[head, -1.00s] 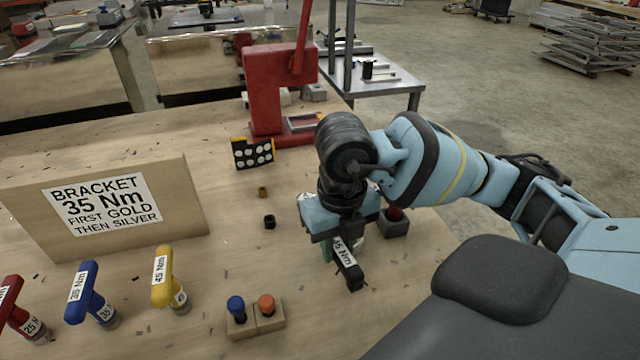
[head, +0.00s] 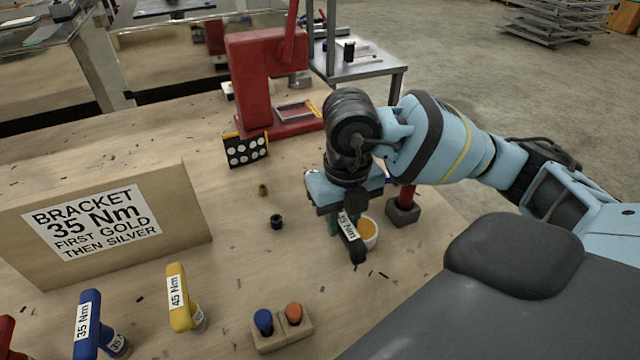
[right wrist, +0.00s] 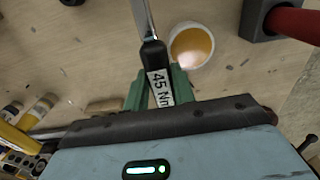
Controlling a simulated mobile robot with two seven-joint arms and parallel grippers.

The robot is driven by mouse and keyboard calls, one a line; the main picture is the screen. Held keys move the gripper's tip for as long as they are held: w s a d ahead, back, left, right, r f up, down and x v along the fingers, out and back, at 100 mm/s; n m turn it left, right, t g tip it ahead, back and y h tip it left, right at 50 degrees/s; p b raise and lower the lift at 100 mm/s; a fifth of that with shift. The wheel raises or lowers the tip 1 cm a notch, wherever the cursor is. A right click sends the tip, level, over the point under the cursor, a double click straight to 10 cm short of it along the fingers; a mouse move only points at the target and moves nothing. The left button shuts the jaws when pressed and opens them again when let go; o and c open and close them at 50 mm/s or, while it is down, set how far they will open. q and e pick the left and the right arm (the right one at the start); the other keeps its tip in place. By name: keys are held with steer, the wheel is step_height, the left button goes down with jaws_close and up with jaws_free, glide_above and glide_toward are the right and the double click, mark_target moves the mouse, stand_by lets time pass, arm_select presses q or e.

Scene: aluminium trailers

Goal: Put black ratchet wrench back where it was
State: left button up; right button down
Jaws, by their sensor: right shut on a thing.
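The black ratchet wrench (head: 356,247) has a black handle with a white label. The label reads 45 Nm in the right wrist view, where the handle (right wrist: 153,57) runs up into a bare metal shaft. My right gripper (head: 337,222) is shut on the handle, and its green fingers (right wrist: 159,90) lie on both sides of it. The wrench is over the wooden table, beside a white cup with orange contents (head: 369,232). I cannot tell how high it is. The far end of the shaft is cut off in the wrist view. My left gripper is not in view.
Yellow (head: 178,298) and blue (head: 88,322) labelled T-handles stand front left, below a 35 Nm bracket sign (head: 95,220). A wooden block with blue and orange knobs (head: 283,332) is in front. A red post in a grey base (head: 404,211) and a red press (head: 262,85) stand beyond.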

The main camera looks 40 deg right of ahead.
steer(key=w+d, duration=0.2)
steer(key=w, duration=0.2)
steer(key=w+d, duration=0.1)
steer(key=w, duration=0.3)
steer(key=w+d+f, duration=0.1)
steer(key=w+d, duration=0.1)
steer(key=w, duration=0.3)
steer(key=shift+d+f, duration=0.1)
steer(key=shift+d, duration=0.25)
steer(key=shift+w+f, duration=0.15)
steer(key=shift+w, duration=0.05)
steer(key=shift+f, duration=1.6)
steer(key=shift+f, duration=0.1)
steer(key=c, duration=1.6)
jaws_free()
steer(key=shift+f, duration=0.15)
steer(key=o, duration=0.4)
steer(key=shift+o, duration=0.2)
step_height(320, 180, up, 12)
steer(key=shift+r+p, duration=0.2)
steer(key=shift+p, duration=0.1)
steer(key=shift+s, duration=0.1)
